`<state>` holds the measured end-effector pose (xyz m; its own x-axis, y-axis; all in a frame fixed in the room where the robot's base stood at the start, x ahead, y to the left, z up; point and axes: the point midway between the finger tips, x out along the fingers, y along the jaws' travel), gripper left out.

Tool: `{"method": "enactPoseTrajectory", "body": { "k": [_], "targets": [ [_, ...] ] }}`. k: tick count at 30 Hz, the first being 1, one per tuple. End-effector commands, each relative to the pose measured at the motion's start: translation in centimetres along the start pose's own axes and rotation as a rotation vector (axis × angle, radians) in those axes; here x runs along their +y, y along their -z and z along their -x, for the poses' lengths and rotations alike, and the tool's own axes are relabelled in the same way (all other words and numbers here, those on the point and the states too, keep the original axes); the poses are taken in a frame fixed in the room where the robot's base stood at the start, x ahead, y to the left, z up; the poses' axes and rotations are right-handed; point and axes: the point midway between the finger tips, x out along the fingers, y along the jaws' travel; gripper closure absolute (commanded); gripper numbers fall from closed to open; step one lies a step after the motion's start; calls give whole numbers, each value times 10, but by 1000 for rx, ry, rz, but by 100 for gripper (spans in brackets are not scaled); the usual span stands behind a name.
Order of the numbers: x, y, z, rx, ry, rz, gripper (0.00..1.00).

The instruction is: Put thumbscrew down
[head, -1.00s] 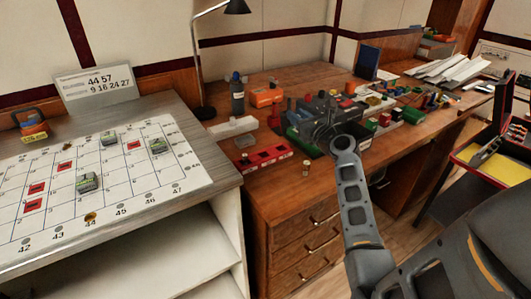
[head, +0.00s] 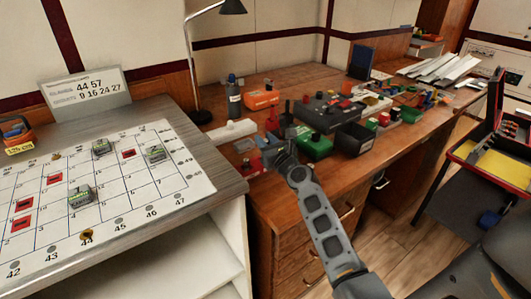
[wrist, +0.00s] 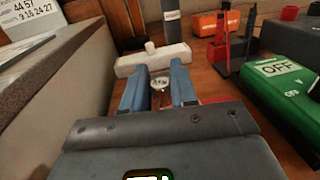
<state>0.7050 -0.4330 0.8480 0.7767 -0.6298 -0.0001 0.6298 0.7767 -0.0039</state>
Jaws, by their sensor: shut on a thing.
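My gripper (head: 266,151) is low at the near-left edge of the wooden desk. In the wrist view, its two blue fingers (wrist: 159,90) are shut on a small round silvery thing, which I take to be the thumbscrew (wrist: 159,83). Its lower part is hidden by the gripper body. I cannot make it out in the head view, and cannot tell whether it touches the desk.
A white block (head: 232,131) lies beyond the gripper. A green box (head: 314,143) marked OFF in the wrist view (wrist: 282,80) is close to the right. A numbered board (head: 105,190) is on the left counter. Red posts stand behind.

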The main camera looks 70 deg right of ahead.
Motion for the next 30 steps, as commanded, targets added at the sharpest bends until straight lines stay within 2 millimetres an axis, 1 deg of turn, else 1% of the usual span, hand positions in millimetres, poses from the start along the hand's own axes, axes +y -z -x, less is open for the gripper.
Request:
{"method": "enactPoseTrajectory", "body": {
  "k": [4, 9, 11, 20, 24, 25, 30],
  "targets": [
    [0, 11, 0, 0, 1, 0, 100],
    [0, 35, 0, 1, 1, 0, 100],
    [0, 41, 0, 0, 1, -1, 100],
    [0, 40, 0, 0, 1, 0, 100],
    [0, 44, 0, 0, 0, 0, 100],
    [0, 44, 0, 0, 0, 0, 72],
    [0, 43, 0, 0, 0, 0, 56]
  ]
}}
